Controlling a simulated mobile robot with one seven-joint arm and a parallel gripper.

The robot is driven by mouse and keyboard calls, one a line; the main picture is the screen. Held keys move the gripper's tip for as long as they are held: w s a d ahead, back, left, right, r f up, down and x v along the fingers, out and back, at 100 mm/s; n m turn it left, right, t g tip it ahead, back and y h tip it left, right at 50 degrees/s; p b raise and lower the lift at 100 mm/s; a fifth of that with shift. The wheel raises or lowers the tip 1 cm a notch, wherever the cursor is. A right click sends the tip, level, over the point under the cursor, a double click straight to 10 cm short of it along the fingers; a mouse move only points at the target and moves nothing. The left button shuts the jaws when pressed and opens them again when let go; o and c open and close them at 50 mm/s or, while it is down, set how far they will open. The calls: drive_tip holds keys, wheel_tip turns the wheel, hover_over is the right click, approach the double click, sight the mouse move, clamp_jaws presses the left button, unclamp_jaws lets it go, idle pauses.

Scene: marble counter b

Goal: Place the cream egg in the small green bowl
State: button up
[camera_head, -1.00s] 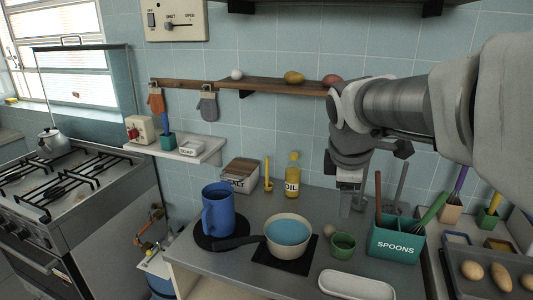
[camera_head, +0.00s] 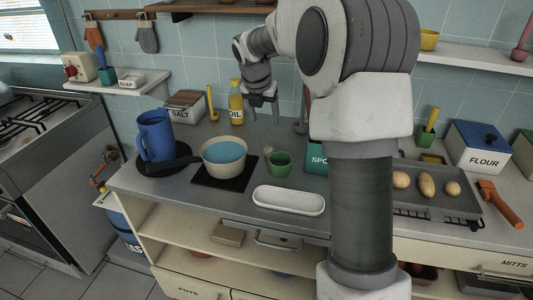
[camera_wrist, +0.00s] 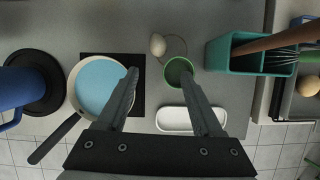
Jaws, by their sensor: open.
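The small cream egg (camera_head: 268,150) lies on the grey counter, just behind and left of the small green bowl (camera_head: 280,163). In the wrist view the egg (camera_wrist: 157,44) is apart from the bowl (camera_wrist: 178,71), and the right finger partly covers the bowl. The part of the bowl's inside that shows looks empty. My gripper (camera_head: 263,108) hangs above the back of the counter, near the oil bottle. In the wrist view its fingers (camera_wrist: 160,73) are apart with nothing between them. The egg shows beyond the fingertips.
A pan of blue liquid (camera_head: 224,153) and a blue jug (camera_head: 156,136) stand left of the bowl. A white tray (camera_head: 289,200) lies in front. The spoons holder (camera_head: 317,158) is to the right, partly hidden by my arm. The oil bottle (camera_head: 237,103) stands behind.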

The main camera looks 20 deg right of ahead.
drive_tip(key=b, duration=0.2)
approach(269, 148)
drive_tip(key=x, duration=0.5)
drive_tip(key=shift+d, duration=0.15)
drive_tip(key=b+x, duration=0.1)
drive_tip(key=x, duration=0.4)
drive_tip(key=shift+f+b, duration=0.15)
drive_tip(key=shift+b, duration=0.2)
drive_tip(key=c, duration=0.7)
wheel_tip(269, 148, up, 10)
drive_tip(key=shift+r+p, duration=0.1)
drive_tip(key=shift+p, duration=1.15)
drive_tip(key=shift+c, duration=0.2)
